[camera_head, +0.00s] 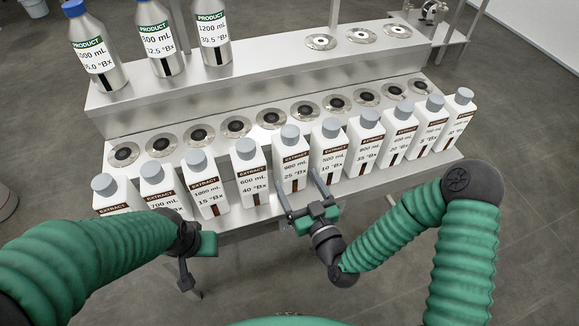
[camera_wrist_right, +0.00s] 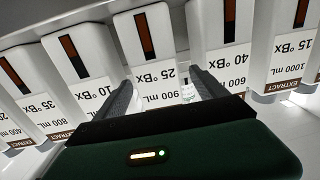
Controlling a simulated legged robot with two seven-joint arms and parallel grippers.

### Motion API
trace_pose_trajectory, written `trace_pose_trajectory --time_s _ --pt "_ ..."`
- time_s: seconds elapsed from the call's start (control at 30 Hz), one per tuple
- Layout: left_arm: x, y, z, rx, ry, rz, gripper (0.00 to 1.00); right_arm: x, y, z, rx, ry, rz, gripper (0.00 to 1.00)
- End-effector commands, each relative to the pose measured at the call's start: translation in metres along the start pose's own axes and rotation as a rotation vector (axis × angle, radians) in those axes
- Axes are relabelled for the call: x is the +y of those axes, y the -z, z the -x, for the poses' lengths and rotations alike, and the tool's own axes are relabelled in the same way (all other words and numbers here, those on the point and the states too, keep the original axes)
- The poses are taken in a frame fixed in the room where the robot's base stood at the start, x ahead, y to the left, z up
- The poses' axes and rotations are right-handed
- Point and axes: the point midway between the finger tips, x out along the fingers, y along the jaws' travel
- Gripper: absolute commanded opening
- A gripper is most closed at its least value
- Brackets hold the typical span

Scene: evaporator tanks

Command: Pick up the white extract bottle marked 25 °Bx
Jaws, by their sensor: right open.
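The white extract bottle marked 25 °Bx (camera_head: 291,158) has a grey cap and a brown label reading 900 mL. It stands upright in the front row, between the 40 °Bx bottle (camera_head: 250,172) and the 10 °Bx bottle (camera_head: 328,150). My right gripper (camera_head: 301,184) is open, its fingers pointing at this bottle's lower front, one toward each side. In the right wrist view the 25 °Bx bottle (camera_wrist_right: 148,42) shows upside down between the fingers. Whether they touch it is unclear. My left gripper (camera_head: 192,248) hangs in front of the shelf at left; its jaws are unclear.
More white extract bottles stand close on both sides, such as the 15 °Bx one (camera_head: 206,184). Behind them is a row of round holders (camera_head: 235,126). Several silver product bottles (camera_head: 158,40) stand on the upper step (camera_head: 270,72) at left.

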Motion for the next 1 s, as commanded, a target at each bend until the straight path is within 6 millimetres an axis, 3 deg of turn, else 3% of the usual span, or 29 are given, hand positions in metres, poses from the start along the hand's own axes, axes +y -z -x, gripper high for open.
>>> trace_pose_trajectory --time_s 0.5,0.73,1.0 --pt "0.0 -0.001 -0.003 0.0 0.0 -0.001 0.36 0.002 -0.001 -0.077 -0.001 0.0 0.0 0.82" --pt "0.0 -0.001 -0.003 0.001 0.0 -0.001 0.36 0.003 0.0 -0.08 -0.001 0.0 0.0 0.82" --pt "0.0 0.0 -0.003 0.001 0.0 -0.001 0.36 0.003 0.0 -0.079 -0.002 -0.001 0.001 0.45"
